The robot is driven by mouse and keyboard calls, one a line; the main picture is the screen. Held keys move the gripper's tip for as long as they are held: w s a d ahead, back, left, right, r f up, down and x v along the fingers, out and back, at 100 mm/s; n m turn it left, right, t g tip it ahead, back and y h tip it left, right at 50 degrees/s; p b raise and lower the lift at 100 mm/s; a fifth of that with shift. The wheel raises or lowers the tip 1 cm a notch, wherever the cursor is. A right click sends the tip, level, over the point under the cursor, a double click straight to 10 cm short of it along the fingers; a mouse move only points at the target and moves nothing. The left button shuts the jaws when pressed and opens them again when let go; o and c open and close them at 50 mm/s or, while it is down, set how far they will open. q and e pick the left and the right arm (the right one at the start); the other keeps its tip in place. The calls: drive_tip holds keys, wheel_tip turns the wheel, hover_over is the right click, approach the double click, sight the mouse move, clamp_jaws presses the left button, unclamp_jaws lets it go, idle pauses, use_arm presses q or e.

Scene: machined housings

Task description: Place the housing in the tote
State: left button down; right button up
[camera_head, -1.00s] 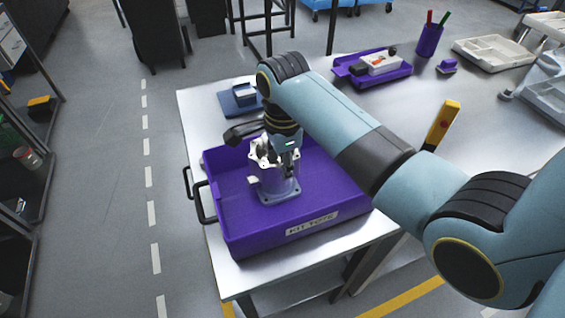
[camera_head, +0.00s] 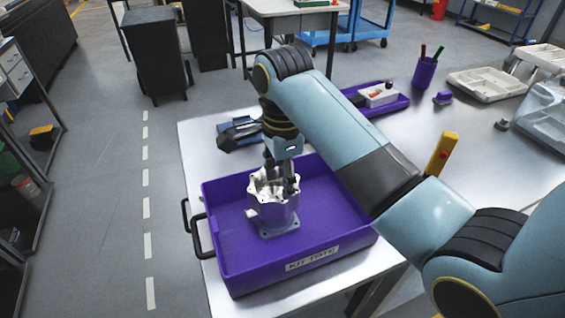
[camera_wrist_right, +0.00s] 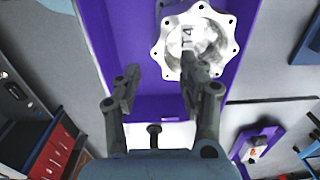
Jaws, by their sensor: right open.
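The housing (camera_head: 274,215), a grey metal body with a bright scalloped flange on top and a square base, stands upright inside the purple tote (camera_head: 338,235), which is labelled KIT TOTE. My right gripper (camera_head: 285,184) is just above the housing's top. In the right wrist view my right gripper (camera_wrist_right: 157,82) is open with nothing between its fingers. There the housing's round flange (camera_wrist_right: 195,45) lies beyond the fingertips, partly behind the right-hand finger. I cannot tell whether the fingers touch it. My left gripper is not in view.
The tote stands on a metal table (camera_head: 196,143), its black handle at the left. A purple tray (camera_head: 397,104), a pen cup (camera_head: 425,72), a white divided tray (camera_head: 487,83) and a yellow post (camera_head: 441,155) are farther right. A dark blue item (camera_head: 240,133) lies behind the tote.

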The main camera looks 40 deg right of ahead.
wheel_tip(320, 180, up, 6)
drive_tip(key=shift+s+f, duration=0.1)
drive_tip(key=shift+f, duration=0.1)
idle(0.5)
